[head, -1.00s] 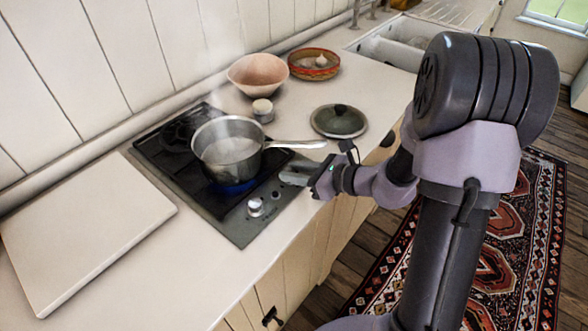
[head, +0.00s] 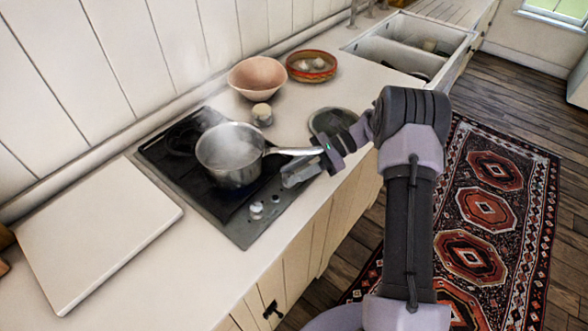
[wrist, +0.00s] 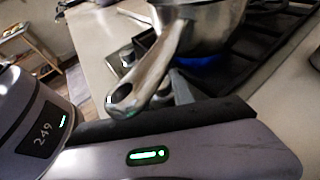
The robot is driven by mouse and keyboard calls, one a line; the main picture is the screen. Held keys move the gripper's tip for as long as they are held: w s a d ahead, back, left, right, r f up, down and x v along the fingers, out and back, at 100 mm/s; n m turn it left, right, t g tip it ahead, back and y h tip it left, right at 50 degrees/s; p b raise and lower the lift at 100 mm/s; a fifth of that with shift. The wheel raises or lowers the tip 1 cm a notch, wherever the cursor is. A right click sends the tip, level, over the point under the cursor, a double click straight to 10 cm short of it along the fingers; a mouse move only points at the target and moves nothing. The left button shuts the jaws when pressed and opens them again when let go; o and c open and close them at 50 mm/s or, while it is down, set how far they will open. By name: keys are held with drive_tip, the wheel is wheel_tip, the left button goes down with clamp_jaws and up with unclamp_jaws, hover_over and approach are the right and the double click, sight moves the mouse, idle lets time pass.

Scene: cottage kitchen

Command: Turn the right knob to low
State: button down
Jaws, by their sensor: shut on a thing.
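A saucepan (head: 232,170) sits on the black stove (head: 215,222), steaming, its handle pointing right. In the wrist view the pan (wrist: 205,22) has a blue flame (wrist: 200,62) under it, and its handle (wrist: 150,72) crosses close above my fingers. My gripper (head: 298,174) is at the right end of the stove's front strip, below the handle. It is shut on the right knob, which my fingers hide, so its setting cannot be read. The left knob (head: 256,209) shows clear of my gripper.
A dark pot lid (head: 330,122) lies behind my wrist. A pale board (head: 98,235) lies left of the stove. The sink (head: 405,45) is at the far right.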

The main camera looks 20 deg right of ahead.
drive_tip(key=shift+w+n+g+h+p, duration=0.15)
drive_tip(key=shift+n+g+p, duration=0.1)
drive_tip(key=shift+n+g, duration=0.45)
drive_tip(key=shift+w+n+g+h+p, duration=0.1)
drive_tip(key=shift+n+g+h+p, duration=0.1)
drive_tip(key=shift+n+g, duration=0.5)
drive_tip(key=shift+g, duration=0.4)
drive_tip(key=c, duration=1.1)
unclamp_jaws()
drive_tip(key=shift+a, duration=0.1)
